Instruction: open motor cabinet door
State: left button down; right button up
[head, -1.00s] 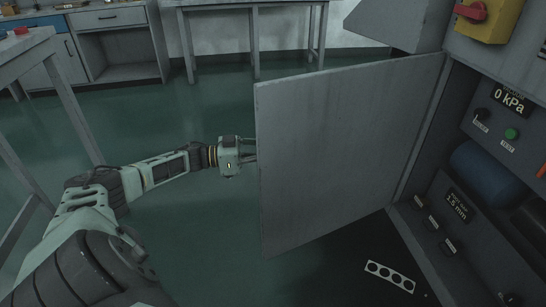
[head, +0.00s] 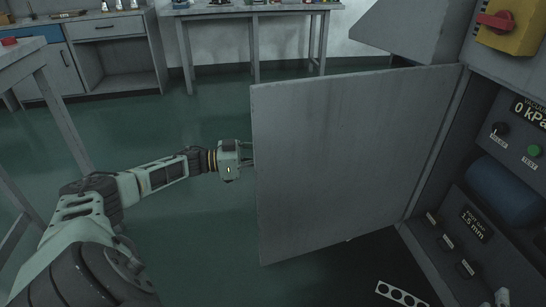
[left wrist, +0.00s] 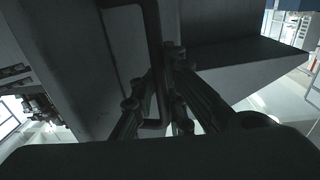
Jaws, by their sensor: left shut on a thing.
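The grey motor cabinet door (head: 350,160) stands swung out from the cabinet (head: 480,85) on the right, its broad flat face toward me in the head view. My left gripper (head: 249,153) reaches its free edge from the left; the fingertips are partly hidden behind the door. In the left wrist view the fingers (left wrist: 157,95) are shut on a dark bar handle (left wrist: 155,45) on the door's other face (left wrist: 115,60). The handle is hidden from the head view. My right gripper is not in view.
Inside the cabinet are a blue cylinder (head: 503,190), knobs and a green button (head: 534,151). A yellow box with a red switch (head: 497,22) is above. A strip with round holes (head: 402,293) lies low. A bench (head: 40,48) stands left; green floor (head: 190,240) is clear around my arm.

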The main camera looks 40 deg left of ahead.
pick_arm(q)
jog(key=shift+a+f, duration=0.15)
jog(key=shift+f, duration=0.05)
jog(key=c, duration=1.8)
grip_release()
jog(key=shift+s+a, duration=0.15)
jog(key=shift+s, duration=0.05)
jog(key=shift+w+r, duration=0.1)
jog(key=shift+r, duration=0.05)
jog(key=v, duration=1.1)
jog(key=shift+s+a, duration=0.2)
jog(key=shift+s, duration=0.15)
